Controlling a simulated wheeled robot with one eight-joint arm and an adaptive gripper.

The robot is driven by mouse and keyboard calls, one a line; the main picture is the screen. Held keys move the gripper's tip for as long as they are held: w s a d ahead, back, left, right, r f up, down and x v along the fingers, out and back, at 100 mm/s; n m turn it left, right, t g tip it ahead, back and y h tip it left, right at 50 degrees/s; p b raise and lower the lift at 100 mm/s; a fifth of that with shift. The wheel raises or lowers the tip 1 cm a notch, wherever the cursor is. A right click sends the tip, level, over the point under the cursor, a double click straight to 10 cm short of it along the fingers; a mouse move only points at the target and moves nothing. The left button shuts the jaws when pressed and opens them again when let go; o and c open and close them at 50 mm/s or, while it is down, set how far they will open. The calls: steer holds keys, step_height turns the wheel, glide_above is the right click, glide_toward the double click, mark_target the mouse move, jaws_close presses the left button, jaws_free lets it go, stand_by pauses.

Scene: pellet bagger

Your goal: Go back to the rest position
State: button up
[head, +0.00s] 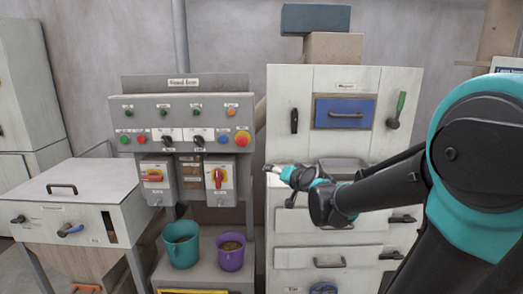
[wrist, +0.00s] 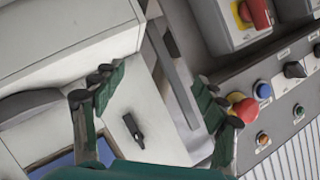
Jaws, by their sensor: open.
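My gripper (head: 276,171) is at the end of my black and teal arm, which reaches in from the right in the head view. It hovers in front of the left edge of the white cabinet (head: 392,86), just right of the control panel (head: 180,106). In the wrist view my gripper (wrist: 156,88) has its two green-padded fingers spread wide apart, with nothing between them. The cabinet front and part of the panel show behind the fingers. One finger overlaps the panel's edge near a red button (wrist: 243,108); I cannot tell the gap.
Rotary switches (head: 217,178) sit below the panel. A teal bucket (head: 182,247) and a purple bucket (head: 230,254) stand below. A white chest (head: 88,186) is at left.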

steer(key=s+d+f+n+g+h, duration=0.1)
steer(key=s+d+f+g, duration=0.3)
steer(key=s+f, duration=0.7)
steer(key=s+d+f+n+g+h, duration=0.2)
steer(key=s+d+f+g+h, duration=0.2)
steer(key=s+d+f, duration=0.5)
steer(key=s+f, duration=0.1)
steer(key=s, duration=0.4)
steer(key=shift+f+g, duration=0.3)
steer(key=shift+f, duration=0.1)
